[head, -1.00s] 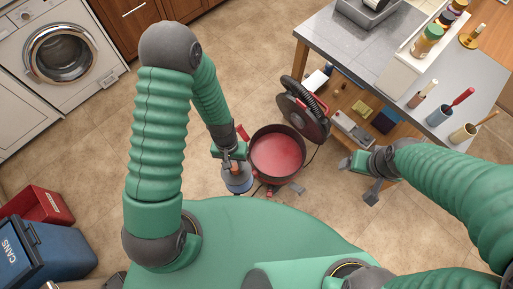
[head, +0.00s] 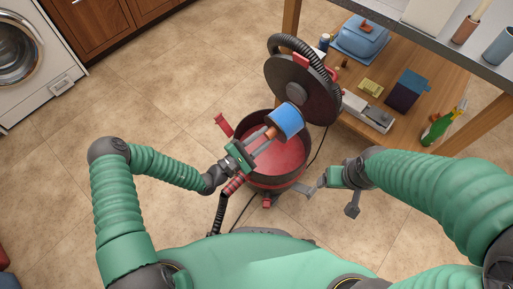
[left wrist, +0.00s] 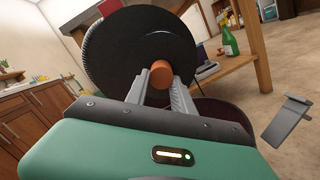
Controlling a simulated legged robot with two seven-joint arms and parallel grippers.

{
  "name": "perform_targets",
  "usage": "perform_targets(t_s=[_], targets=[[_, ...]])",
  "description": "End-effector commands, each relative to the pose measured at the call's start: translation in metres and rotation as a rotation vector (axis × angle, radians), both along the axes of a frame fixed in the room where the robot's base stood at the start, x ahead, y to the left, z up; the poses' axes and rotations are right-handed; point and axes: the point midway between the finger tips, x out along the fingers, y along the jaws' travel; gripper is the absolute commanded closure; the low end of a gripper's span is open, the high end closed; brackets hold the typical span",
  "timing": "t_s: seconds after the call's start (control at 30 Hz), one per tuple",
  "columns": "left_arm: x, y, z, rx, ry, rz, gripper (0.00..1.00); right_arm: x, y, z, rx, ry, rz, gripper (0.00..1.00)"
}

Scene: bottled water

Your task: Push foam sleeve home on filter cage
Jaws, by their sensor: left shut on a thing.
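The blue foam sleeve (head: 286,120) sits tilted in front of the dark underside of the raised round lid (head: 312,92); whether they touch is unclear. An orange-brown cylindrical piece (head: 269,133) is at its near end. My left gripper (head: 263,141) is shut on this piece, above the red-lined drum (head: 285,165). In the left wrist view the orange-brown piece (left wrist: 161,74) is between the fingers, with a dark disc behind; no blue shows there. I cannot make out the filter cage. My right gripper (head: 331,200) is open and empty right of the drum.
A black ribbed hose (head: 300,44) arches over the lid. A wooden shelf under the grey-topped table (head: 450,40) holds a green bottle (head: 436,130), a dark box (head: 407,91) and other items, close on the right. The tiled floor to the left is clear.

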Motion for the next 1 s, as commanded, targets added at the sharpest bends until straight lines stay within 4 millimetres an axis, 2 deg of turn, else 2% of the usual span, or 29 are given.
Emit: perform_targets(t_s=[0.03,0.13,0.23,0.7,1.0], targets=[[0.009,0.009,-0.017,-0.016,-0.013,0.058,1.0,0.0,0.0,-0.018,0.0,-0.001,0.0,0.24],[0.021,0.023,-0.022,-0.031,-0.034,0.133,1.0,0.0,0.0,-0.024,0.0,-0.001,0.0,0.24],[0.027,0.026,-0.021,-0.034,-0.041,0.157,1.0,0.0,0.0,-0.025,0.0,-0.001,0.0,0.24],[0.062,-0.003,-0.014,-0.031,-0.041,0.151,1.0,0.0,0.0,-0.048,0.0,-0.001,0.0,0.24],[0.069,-0.009,-0.01,-0.032,-0.039,0.151,1.0,0.0,0.0,-0.05,0.0,-0.001,0.0,0.24]])
